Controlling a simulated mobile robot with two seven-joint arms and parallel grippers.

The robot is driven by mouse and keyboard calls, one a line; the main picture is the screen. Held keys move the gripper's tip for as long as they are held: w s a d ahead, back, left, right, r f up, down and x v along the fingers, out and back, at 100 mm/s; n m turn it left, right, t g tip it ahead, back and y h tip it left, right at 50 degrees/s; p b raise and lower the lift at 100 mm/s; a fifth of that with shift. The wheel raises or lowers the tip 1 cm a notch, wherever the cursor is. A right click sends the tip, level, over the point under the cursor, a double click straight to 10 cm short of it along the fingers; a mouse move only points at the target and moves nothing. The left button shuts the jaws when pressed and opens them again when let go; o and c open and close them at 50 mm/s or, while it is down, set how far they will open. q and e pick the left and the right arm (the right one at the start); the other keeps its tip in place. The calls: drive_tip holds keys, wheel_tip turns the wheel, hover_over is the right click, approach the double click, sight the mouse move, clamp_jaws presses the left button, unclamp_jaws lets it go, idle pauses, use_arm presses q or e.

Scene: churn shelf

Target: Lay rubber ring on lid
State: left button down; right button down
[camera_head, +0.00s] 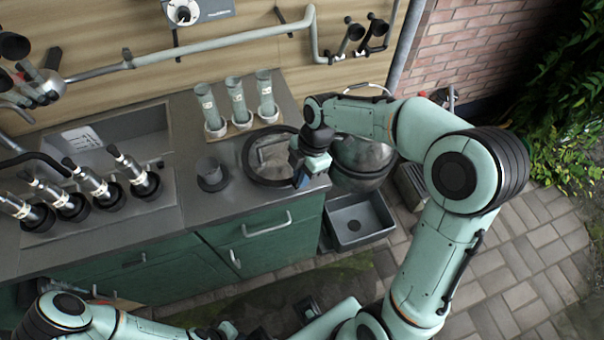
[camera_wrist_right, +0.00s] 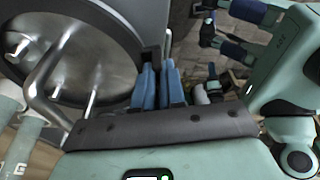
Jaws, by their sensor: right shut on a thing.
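The round metal lid (camera_head: 272,153) lies on the right end of the counter, with bar handles on top. The dark rubber ring (camera_head: 246,166) runs around the lid's edge; whether it lies flat all the way round is unclear. My right gripper (camera_head: 301,179) is at the lid's front right edge, shut on the ring. In the right wrist view the blue fingers (camera_wrist_right: 157,86) are close together beside the lid (camera_wrist_right: 100,65), with a dark piece of the ring at their tips. My left arm crosses the bottom of the head view; its jaws cannot be made out.
Several bottles (camera_head: 238,100) stand in white cups behind the lid. A metal churn (camera_head: 362,160) is just right of the counter, above a grey basin (camera_head: 355,222).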

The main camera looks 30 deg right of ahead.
drive_tip(key=c, duration=1.1)
unclamp_jaws()
use_arm(q)
drive_tip(key=shift+w+r+p, duration=0.5)
drive_tip(key=shift+r+p, duration=0.2)
drive_tip(key=shift+r, duration=0.2)
use_arm(e)
drive_tip(key=v, duration=1.3)
drive_tip(key=shift+d+r, duration=0.1)
drive_tip(key=shift+r, duration=0.1)
